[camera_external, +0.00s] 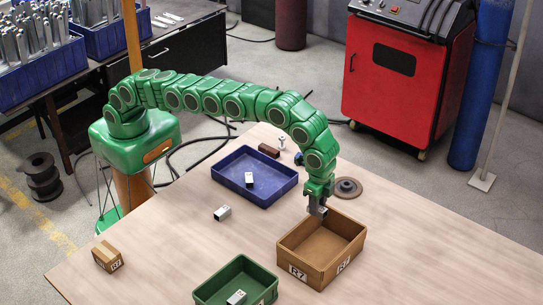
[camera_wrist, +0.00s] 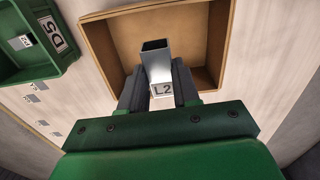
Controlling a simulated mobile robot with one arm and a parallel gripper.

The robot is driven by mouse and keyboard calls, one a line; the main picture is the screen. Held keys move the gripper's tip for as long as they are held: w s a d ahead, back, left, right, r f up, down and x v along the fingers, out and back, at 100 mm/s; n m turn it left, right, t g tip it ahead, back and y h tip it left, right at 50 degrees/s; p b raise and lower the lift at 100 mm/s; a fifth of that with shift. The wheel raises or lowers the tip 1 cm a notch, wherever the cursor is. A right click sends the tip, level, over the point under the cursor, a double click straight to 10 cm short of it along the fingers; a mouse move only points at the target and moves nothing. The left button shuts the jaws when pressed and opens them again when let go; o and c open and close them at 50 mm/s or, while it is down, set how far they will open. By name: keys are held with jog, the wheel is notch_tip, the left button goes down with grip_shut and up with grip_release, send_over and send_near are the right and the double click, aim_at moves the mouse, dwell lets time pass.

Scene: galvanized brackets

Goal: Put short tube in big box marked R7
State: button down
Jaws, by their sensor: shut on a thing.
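My gripper (camera_external: 318,208) is shut on a short square metal tube labelled L2 (camera_wrist: 156,62), held between both fingers with its open end facing away from the wrist. The big open cardboard box marked R7 (camera_external: 312,279) stands on the table. The gripper is over the box's back-left part, and in the wrist view the tube shows against the interior of the box (camera_wrist: 104,48). I cannot tell how far the tube is above the box floor.
A green bin (camera_external: 210,292), marked D5 in the wrist view, holds a tube. A blue tray (camera_external: 228,189) holds another, and a tube (camera_external: 222,213) lies on the table. A small closed box (camera_external: 107,257) is at the left edge. A dark disc (camera_external: 348,187) lies behind the big box.

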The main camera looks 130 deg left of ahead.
aim_at(313, 251)
jog(key=shift+w+d, duration=0.2)
jog(key=shift+d, duration=0.15)
jog(key=shift+f, duration=8.65)
jog(key=shift+f, duration=0.1)
jog(key=c, duration=0.8)
grip_release()
